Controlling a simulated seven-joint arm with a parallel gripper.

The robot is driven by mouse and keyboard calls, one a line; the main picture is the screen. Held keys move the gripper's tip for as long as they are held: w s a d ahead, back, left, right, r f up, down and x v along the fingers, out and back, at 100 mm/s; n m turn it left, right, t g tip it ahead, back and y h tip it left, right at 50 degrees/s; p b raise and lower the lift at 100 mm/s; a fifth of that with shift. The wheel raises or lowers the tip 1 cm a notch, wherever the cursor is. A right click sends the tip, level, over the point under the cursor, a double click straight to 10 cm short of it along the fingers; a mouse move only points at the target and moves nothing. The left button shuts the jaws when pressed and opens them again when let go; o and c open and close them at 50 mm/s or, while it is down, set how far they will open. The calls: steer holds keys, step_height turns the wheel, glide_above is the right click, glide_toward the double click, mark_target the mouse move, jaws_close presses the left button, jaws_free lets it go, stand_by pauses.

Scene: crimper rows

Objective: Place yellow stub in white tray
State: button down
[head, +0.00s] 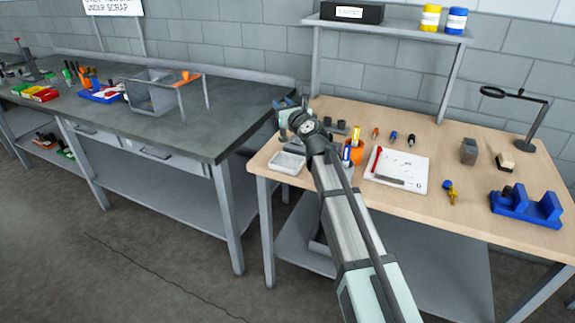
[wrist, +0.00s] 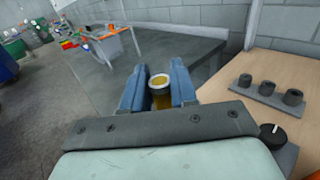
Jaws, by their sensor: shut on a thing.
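My gripper (wrist: 158,92) is shut on the yellow stub (wrist: 160,100), a short yellow piece with a pale ring at its top, held between two blue fingers. In the head view my gripper (head: 285,103) is above the left back corner of the wooden bench, close to the grey bench's end, and the stub cannot be made out there. The white tray (head: 287,162) lies on the wooden bench's front left corner, below my gripper and apart from it. The wrist view does not show the tray.
A dark rack with several round sockets (wrist: 267,88) stands right of my gripper. An orange cup (head: 356,153), a white sheet with a red pen (head: 405,165) and a blue cradle (head: 525,208) are farther right. The grey bench (head: 215,125) is to the left.

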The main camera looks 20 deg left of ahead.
mark_target(287, 137)
steer(key=shift+s+d, duration=0.2)
steer(key=shift+d, duration=0.3)
steer(key=shift+w+d+r+m+t+h, duration=0.15)
steer(key=shift+w+m+t+h, duration=0.1)
steer(key=shift+m+t+h, duration=0.2)
steer(key=shift+f, duration=5.1)
steer(key=c, duration=0.9)
jaws_free()
